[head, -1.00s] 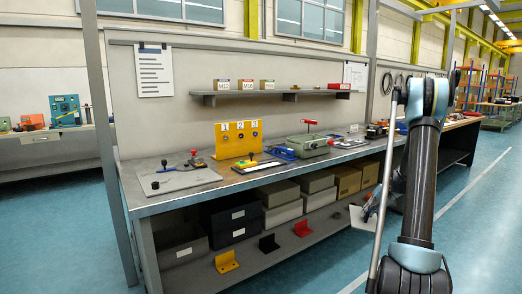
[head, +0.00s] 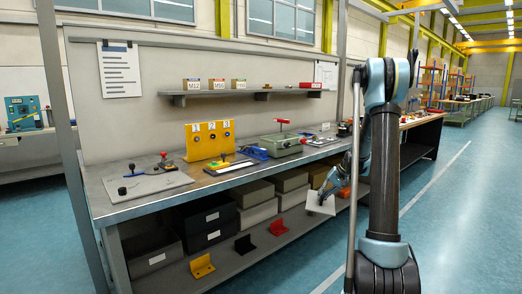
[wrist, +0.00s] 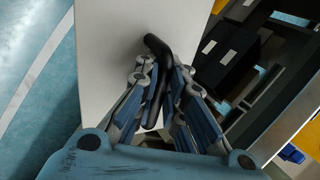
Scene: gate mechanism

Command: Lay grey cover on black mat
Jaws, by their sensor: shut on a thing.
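The grey cover (head: 320,204) is a pale flat plate with a black bar handle. In the wrist view the cover (wrist: 108,45) fills the upper middle, with its handle (wrist: 154,43) between the fingers. My gripper (wrist: 160,80) is shut on that handle. In the head view my gripper and the tilted cover hang in front of the bench's right half, below the top. A dark flat piece (head: 230,167) with small coloured parts lies on the bench top; I cannot tell if it is the black mat.
The blue floor (head: 450,220) at the right is clear.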

